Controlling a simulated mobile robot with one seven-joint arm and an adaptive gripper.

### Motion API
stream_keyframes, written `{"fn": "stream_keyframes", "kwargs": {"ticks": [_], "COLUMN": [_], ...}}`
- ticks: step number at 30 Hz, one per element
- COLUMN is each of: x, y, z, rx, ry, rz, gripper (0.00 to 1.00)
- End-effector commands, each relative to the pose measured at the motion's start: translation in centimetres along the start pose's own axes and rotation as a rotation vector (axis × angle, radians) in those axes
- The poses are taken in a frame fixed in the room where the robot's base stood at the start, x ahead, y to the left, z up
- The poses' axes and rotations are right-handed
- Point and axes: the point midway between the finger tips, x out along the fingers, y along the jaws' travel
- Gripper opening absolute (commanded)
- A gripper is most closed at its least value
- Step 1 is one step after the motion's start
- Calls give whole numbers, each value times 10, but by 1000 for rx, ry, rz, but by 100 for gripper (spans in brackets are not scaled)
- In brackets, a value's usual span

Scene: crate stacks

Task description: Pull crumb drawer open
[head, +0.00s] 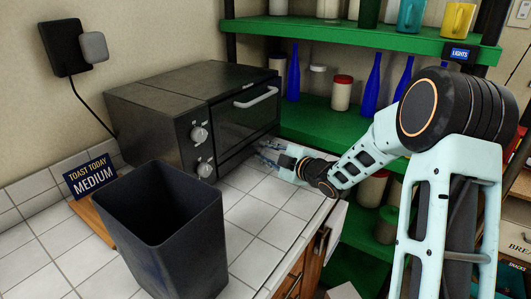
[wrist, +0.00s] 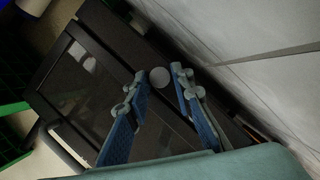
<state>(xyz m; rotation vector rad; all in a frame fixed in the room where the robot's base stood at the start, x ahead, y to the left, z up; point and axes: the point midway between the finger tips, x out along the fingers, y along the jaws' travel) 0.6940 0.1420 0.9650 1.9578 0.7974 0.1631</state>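The dark toaster oven (head: 185,115) stands on the tiled counter, its glass door with a pale handle (head: 256,97) closed. In the wrist view the oven front (wrist: 85,70) lies at a slant, with a round grey knob (wrist: 159,77) near its lower edge, beside the white tiles. The crumb drawer's outline is too dark to make out; I cannot tell whether it is open. My gripper (head: 270,151) is low in front of the oven. In the wrist view its two blue fingers (wrist: 158,72) are apart, with the knob showing between their tips; contact cannot be told.
A dark open bin (head: 160,235) stands on the counter in front of the oven's left part. A "TOAST TODAY MEDIUM" sign (head: 92,176) is behind it. Green shelves (head: 330,122) with jars and blue bottles are to the right. Bare tiles (head: 265,215) lie between bin and arm.

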Motion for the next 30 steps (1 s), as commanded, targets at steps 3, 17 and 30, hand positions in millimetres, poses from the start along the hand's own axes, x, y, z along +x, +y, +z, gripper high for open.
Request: {"fn": "stream_keyframes", "kwargs": {"ticks": [3, 17, 30], "x": [0, -3, -74], "y": [0, 0, 0], "z": [0, 2, 32], "rx": [0, 0, 1], "ry": [0, -1, -5], "rz": [0, 0, 1], "gripper": [6, 0, 0]}}
